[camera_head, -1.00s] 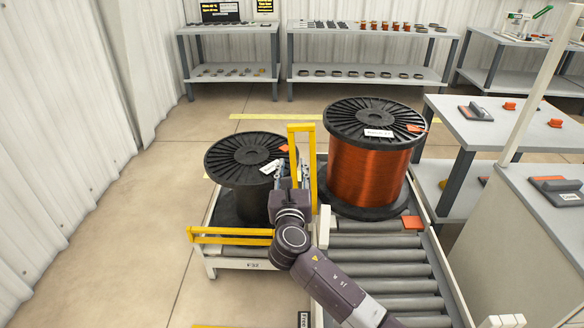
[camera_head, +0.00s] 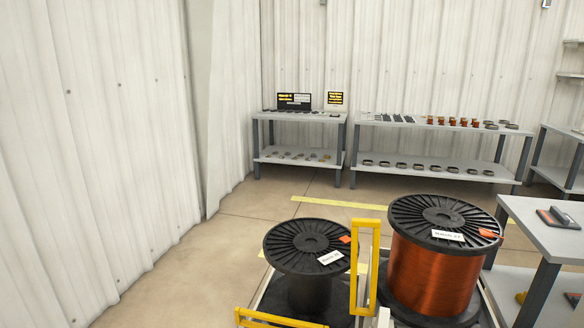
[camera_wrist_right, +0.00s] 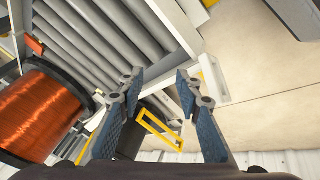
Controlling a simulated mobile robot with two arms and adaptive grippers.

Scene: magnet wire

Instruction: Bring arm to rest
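My right gripper (camera_wrist_right: 158,115) shows in the right wrist view with its two blue-padded fingers apart and nothing between them. Beyond it are a yellow rail (camera_wrist_right: 160,128), grey rollers (camera_wrist_right: 115,30) and a copper-wound spool (camera_wrist_right: 38,115). Neither gripper shows in the head view. In the head view, a large black-flanged spool with copper wire (camera_head: 432,275) stands upright at the lower right. A smaller black spool (camera_head: 308,245), its core looking bare, stands to its left. Both carry a white label and an orange tag on top.
A yellow upright frame (camera_head: 365,265) stands between the spools, and a yellow bar (camera_head: 270,318) lies at the bottom edge. Shelved tables (camera_head: 300,116) line the back wall. A grey table (camera_head: 545,232) stands at right. Floor is open on the left (camera_head: 180,270).

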